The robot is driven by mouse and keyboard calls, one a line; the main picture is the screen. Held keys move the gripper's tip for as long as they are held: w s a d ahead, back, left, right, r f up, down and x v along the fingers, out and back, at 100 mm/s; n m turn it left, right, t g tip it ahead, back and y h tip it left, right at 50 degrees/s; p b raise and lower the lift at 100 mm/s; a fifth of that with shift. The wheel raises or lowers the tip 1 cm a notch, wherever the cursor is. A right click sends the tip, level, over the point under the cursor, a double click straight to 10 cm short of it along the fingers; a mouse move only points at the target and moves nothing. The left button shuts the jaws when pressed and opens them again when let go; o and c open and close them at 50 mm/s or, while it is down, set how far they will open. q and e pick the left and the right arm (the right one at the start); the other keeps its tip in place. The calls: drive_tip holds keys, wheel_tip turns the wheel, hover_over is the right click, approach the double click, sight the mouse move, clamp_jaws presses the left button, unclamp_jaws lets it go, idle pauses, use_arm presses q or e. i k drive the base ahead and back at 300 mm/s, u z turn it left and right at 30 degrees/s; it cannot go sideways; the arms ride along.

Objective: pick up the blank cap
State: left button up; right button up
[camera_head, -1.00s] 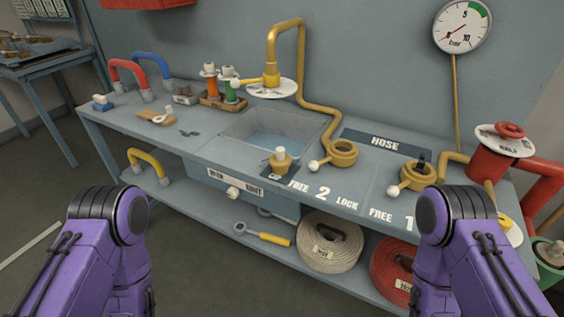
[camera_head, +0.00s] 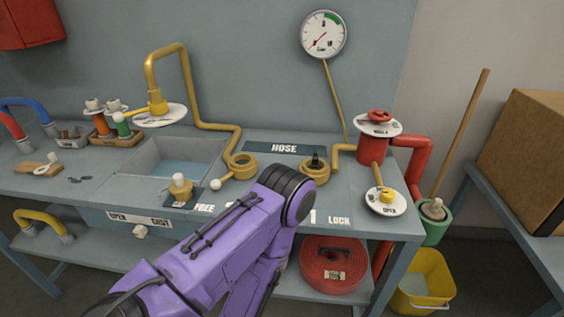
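A brass cap with a pale knob (camera_head: 180,188) stands on a dark square on the bench, in front of the sink; it looks like the blank cap, but I cannot read a label on it. Two brass ring fittings lie to its right: one with a pale ball-ended lever (camera_head: 241,166), and one with a dark piece in its middle (camera_head: 315,167). Neither of my grippers is in view. One purple arm of mine crosses the lower middle and hides part of the bench front and lower shelf.
A sink (camera_head: 172,158) lies left of centre, with a brass spout (camera_head: 153,70) above. A red valve (camera_head: 373,148) and a round "OPEN" plate (camera_head: 385,201) are at the right end. A yellow bucket (camera_head: 422,282) stands on the floor; a cardboard box (camera_head: 525,150) is farther right.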

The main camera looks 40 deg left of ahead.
sight(181, 188)
drive_tip(key=z, duration=1.5)
drive_tip(key=k, duration=1.8)
drive_tip(key=u, duration=1.25)
